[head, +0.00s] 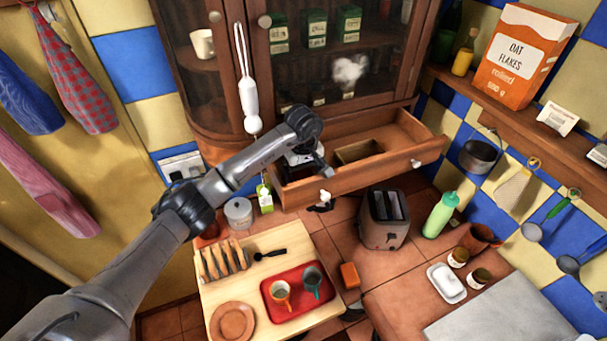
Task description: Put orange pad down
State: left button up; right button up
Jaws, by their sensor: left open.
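The orange pad (349,275) is a small orange block. It lies on the brown tiled counter, just right of the light wooden board and in front of the toaster. The fingertips are small and hard to make out. My right gripper is not in view.
The open drawer (362,172) juts out under the glass cabinet. A toaster (383,222) and a green bottle (440,215) stand behind the pad. The board (222,291) holds a red tray (310,313) with two cups, a toast rack (222,260) and a plate (232,321).

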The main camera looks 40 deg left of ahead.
aim_at(303, 174)
pick_arm(q)
notch_tip(303, 174, up, 11)
jog(key=b, duration=0.2)
dwell(0.6)
